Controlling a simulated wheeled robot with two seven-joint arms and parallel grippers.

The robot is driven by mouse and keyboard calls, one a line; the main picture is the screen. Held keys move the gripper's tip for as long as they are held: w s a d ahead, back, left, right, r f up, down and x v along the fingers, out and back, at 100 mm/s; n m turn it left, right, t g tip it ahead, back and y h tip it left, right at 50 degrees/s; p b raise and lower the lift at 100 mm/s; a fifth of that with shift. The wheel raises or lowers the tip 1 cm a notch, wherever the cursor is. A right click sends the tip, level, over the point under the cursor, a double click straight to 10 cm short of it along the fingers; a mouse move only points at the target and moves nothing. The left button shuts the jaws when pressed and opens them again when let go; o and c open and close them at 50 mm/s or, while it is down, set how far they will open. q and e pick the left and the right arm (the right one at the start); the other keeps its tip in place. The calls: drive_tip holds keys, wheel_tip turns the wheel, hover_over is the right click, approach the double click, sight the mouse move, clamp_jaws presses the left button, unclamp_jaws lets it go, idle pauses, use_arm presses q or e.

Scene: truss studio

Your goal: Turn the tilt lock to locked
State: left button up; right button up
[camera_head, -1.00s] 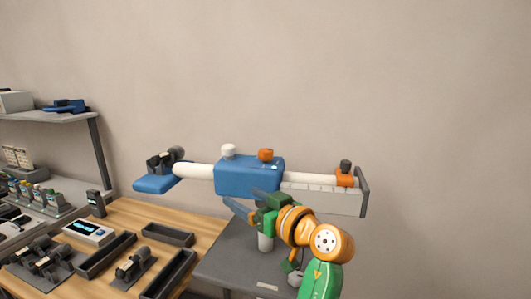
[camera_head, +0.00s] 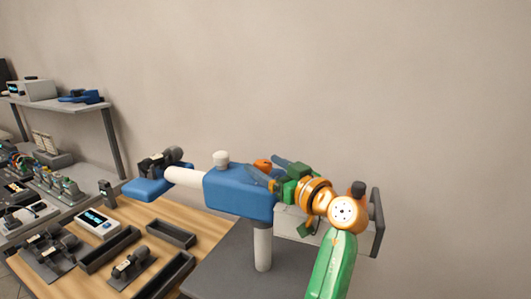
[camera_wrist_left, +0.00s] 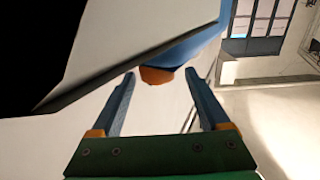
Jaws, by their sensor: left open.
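A blue housing (camera_head: 235,195) stands on a white post (camera_head: 263,247). On its top are a white knob (camera_head: 221,158) and an orange knob (camera_head: 262,164); I cannot tell for certain which is the tilt lock. My left gripper (camera_head: 270,169) is open, with its blue fingers beside the orange knob and partly hiding it. In the left wrist view the orange knob (camera_wrist_left: 157,76) shows between the two fingertips, a little beyond them. I cannot tell whether a finger touches it. My right gripper is not in view.
A white tube (camera_head: 184,177) runs left from the housing to a blue plate with a dark clamp. A pale bar (camera_head: 288,222) with a dark end plate (camera_head: 377,221) lies to the right, behind my arm. Dark trays (camera_head: 110,253) sit on the wooden table. The space above is clear.

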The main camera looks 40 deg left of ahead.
use_arm(q)
drive_tip(key=shift+s+a+r, duration=0.15)
drive_tip(key=shift+a+r, duration=0.15)
drive_tip(key=shift+a, duration=0.5)
drive_tip(key=shift+a+f, duration=0.15)
drive_tip(key=shift+a, duration=0.2)
drive_tip(key=shift+w+f, duration=0.15)
drive_tip(key=shift+w, duration=0.2)
drive_tip(key=shift+w+f, duration=0.1)
drive_tip(key=shift+w, duration=0.15)
drive_tip(key=shift+c, duration=0.4)
drive_tip(key=shift+s+d, duration=0.1)
drive_tip(key=shift+s, duration=0.05)
clamp_jaws()
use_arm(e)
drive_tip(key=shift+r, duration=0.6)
